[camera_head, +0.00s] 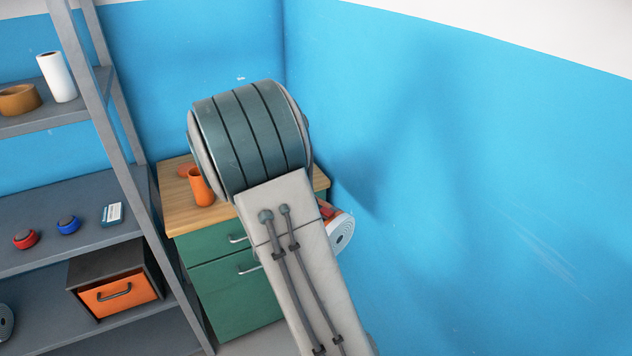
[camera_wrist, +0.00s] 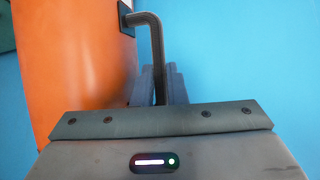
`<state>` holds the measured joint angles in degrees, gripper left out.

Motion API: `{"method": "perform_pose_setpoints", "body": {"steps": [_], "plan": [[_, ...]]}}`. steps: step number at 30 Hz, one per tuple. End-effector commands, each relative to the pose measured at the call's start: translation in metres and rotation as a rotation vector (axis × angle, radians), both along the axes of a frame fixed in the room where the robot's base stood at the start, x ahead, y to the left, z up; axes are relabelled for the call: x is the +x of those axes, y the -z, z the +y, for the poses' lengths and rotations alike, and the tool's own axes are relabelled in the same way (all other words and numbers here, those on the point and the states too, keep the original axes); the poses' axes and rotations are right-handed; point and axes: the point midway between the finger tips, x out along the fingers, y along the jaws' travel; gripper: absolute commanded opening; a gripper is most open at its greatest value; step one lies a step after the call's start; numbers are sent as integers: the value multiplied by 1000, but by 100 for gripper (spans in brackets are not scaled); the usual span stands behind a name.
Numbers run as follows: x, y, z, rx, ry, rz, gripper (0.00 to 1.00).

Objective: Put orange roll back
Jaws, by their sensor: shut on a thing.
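My gripper (camera_wrist: 158,86) is shut on this handle.
A green cabinet (camera_head: 220,270) with a wooden top stands behind my arm, with an orange cup-like vessel (camera_head: 200,187) on it. A grey shelf (camera_head: 60,215) on the left holds small items and an orange-fronted drawer box (camera_head: 118,294). The blue wall (camera_head: 450,150) is bare at right.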

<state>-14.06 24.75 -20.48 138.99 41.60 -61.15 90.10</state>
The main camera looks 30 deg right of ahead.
Motion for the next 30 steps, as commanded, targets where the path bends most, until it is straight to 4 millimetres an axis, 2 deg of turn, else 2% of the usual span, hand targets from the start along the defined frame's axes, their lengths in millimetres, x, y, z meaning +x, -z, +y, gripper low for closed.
{"method": "perform_pose_setpoints", "body": {"steps": [9, 15, 24, 30], "plan": [[17, 68, 66, 1, -305, 4, 0], [28, 106, 105, 3, -487, -1, 0], [39, 144, 145, 1, -668, -3, 0], [43, 155, 157, -1, -728, -4, 0]]}}
